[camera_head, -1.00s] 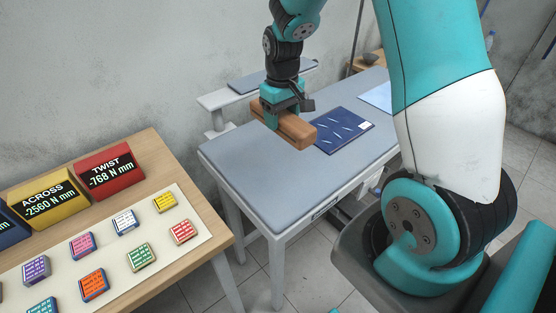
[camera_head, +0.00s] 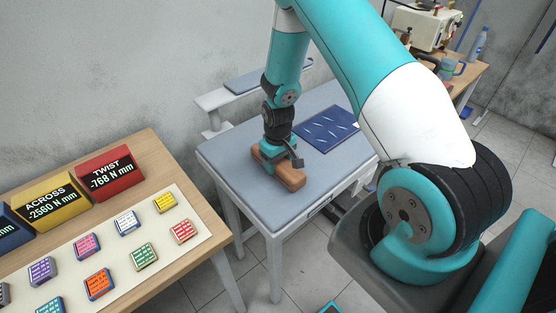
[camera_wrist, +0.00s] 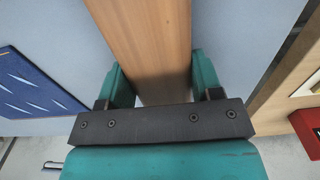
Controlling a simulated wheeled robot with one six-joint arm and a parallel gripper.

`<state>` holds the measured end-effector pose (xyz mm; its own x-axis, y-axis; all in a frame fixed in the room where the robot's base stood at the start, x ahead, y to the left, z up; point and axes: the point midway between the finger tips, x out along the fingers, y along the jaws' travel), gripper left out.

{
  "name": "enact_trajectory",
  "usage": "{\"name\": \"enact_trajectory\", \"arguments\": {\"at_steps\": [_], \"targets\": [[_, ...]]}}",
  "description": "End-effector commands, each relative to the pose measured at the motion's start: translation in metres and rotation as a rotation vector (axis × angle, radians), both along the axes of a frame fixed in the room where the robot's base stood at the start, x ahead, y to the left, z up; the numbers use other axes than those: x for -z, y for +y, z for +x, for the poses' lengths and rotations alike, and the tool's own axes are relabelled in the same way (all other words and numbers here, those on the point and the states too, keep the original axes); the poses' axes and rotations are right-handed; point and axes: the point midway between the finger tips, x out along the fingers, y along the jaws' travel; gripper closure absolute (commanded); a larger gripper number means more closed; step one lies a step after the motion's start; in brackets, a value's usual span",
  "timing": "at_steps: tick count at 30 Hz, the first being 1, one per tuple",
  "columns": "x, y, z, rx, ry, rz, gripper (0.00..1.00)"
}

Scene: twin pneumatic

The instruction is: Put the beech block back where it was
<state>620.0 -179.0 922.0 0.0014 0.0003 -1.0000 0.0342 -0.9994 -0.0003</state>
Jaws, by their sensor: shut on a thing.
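The beech block (camera_head: 291,179) is a long brown wooden bar in the head view, low at the grey-blue padded table top (camera_head: 233,180). My gripper (camera_head: 272,157) points down and is shut across the block. In the wrist view the block (camera_wrist: 150,45) runs up between the two teal fingers of my gripper (camera_wrist: 152,85), with the pad on both sides. The block looks level and at or very near the pad. I cannot tell for sure whether it touches.
A blue patterned mat (camera_head: 327,129) lies on the pad behind the block. A raised shelf (camera_head: 250,84) stands at the table's back. On the left, a wooden table (camera_head: 194,228) holds colored display boxes (camera_head: 110,172) and several small labelled blocks. The pad's front left is clear.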

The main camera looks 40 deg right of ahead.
Motion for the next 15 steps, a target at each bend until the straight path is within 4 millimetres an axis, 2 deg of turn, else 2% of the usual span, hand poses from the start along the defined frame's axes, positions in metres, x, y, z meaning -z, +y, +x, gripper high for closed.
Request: {"name": "enact_trajectory", "arguments": {"at_steps": [7, 8, 11, 15], "targets": [[0.0039, 0.0, 0.0002, 0.0, 0.0, 0.0, 0.67], [0.004, 0.0, 0.0, 0.0, 0.0, 0.0, 0.38], [0.0029, 0.0, -0.0001, 0.0, 0.0, 0.0, 0.15], [0.0028, 0.0, -0.0001, 0.0, 0.0, 0.0, 0.15]]}}
